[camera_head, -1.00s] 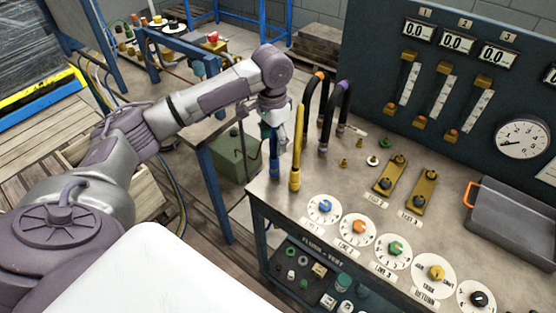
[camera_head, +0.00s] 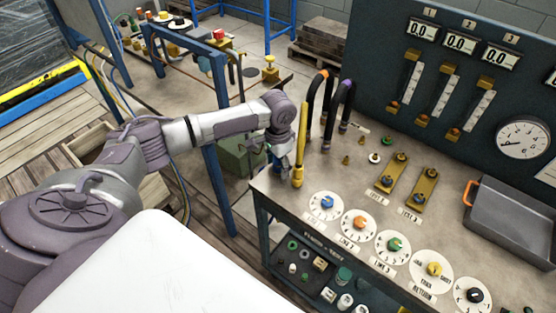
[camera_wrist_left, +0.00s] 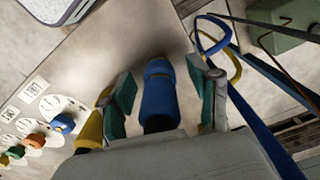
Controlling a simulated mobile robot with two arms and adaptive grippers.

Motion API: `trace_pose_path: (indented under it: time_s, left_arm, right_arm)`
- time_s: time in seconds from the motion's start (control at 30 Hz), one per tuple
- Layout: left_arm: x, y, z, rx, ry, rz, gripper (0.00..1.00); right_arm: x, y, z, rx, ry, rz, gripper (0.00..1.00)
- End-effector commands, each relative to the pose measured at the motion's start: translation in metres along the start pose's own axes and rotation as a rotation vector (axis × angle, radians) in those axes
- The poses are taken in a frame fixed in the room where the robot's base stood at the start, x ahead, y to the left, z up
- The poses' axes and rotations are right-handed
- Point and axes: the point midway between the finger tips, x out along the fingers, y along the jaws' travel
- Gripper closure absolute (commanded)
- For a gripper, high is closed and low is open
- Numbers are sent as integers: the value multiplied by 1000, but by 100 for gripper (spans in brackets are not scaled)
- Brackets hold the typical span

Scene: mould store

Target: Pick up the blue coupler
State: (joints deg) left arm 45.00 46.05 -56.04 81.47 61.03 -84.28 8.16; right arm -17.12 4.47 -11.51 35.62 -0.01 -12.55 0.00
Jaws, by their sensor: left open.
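The blue coupler (camera_wrist_left: 158,98) shows in the left wrist view as an upright-looking blue cylinder with a dark end toward the camera. In the head view it is mostly hidden behind my left gripper (camera_head: 281,163), at the left end of the bench. My left gripper is open, with its green-padded fingers (camera_wrist_left: 160,88) on either side of the coupler. Gaps show between the coupler and both pads. My right gripper is in neither view.
A yellow coupler (camera_head: 299,150) stands close beside the left gripper; it also shows in the wrist view (camera_wrist_left: 90,132). Dark hoses (camera_head: 327,110) arch up behind. Numbered dials (camera_head: 325,206) line the bench's front edge. A grey tray (camera_head: 510,225) lies at the right.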

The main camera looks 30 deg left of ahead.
Motion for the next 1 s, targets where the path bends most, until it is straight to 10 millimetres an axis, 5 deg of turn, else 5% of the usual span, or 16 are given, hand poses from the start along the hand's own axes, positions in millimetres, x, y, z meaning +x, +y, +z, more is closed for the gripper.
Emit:
trace_pose_path:
  time_s: [0.07, 0.43, 0.77, 1.0]
  left_arm:
    - [0, 0, 0, 0, 0, 0, 39]
    - [-1, 0, 0, 0, 0, 0, 99]
    - [-3, 0, -1, 0, 2, 0, 100]
    - [-37, -1, -2, 0, 7, 0, 100]
  right_arm:
    - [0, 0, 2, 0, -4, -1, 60]
    - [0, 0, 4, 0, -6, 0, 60]
    - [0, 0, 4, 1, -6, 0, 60]
    - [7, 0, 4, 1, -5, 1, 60]
